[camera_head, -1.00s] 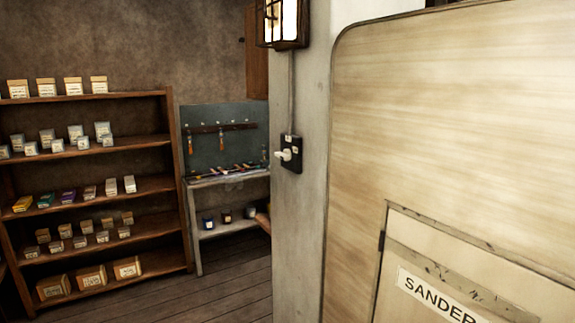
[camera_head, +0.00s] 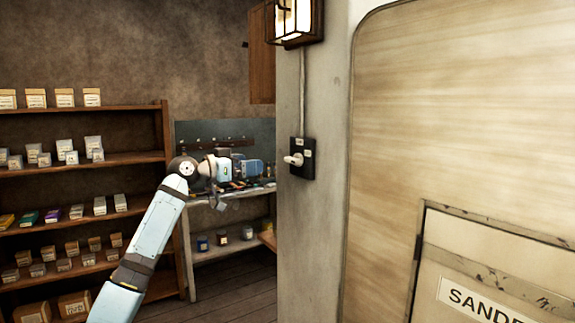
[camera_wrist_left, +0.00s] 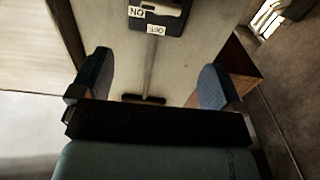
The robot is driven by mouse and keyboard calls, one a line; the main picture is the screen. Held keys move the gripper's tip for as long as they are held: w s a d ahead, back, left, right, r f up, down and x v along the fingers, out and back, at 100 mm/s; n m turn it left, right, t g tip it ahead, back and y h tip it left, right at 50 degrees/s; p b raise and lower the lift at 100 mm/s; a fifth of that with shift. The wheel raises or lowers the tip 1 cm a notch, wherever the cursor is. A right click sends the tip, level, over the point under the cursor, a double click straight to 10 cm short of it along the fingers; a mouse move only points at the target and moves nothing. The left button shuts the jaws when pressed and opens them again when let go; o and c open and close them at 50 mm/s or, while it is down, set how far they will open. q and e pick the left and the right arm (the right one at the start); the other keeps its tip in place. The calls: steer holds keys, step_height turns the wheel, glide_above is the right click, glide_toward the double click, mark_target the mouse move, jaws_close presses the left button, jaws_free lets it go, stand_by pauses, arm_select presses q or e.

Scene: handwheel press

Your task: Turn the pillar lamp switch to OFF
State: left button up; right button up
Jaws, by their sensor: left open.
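The pillar lamp switch (camera_head: 301,159) is a dark box with a white lever (camera_head: 293,159) on the pale pillar (camera_head: 309,240). The lever sticks out to the left in the head view. In the left wrist view the switch (camera_wrist_left: 158,22) is at the top edge, partly cut off, with ON and OFF labels appearing upside down. The lit lamp (camera_head: 294,18) hangs above the switch. My left gripper (camera_head: 262,169) is left of the switch in the head view, apart from it. Its two fingers (camera_wrist_left: 155,78) are spread and empty in the wrist view. My right gripper is not in view.
A conduit (camera_head: 304,90) runs from lamp to switch. A large wooden panel (camera_head: 450,110) with a SANDER sign stands to the right. A workbench (camera_head: 205,190) and shelves (camera_head: 85,160) with several boxes stand behind my left arm.

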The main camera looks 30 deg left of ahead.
mark_target(289, 160)
arm_select(q)
steer(key=p+x, duration=0.3)
steer(key=x, duration=1)
steer(key=shift+w+d+f, duration=0.1)
steer(key=c, duration=0.9)
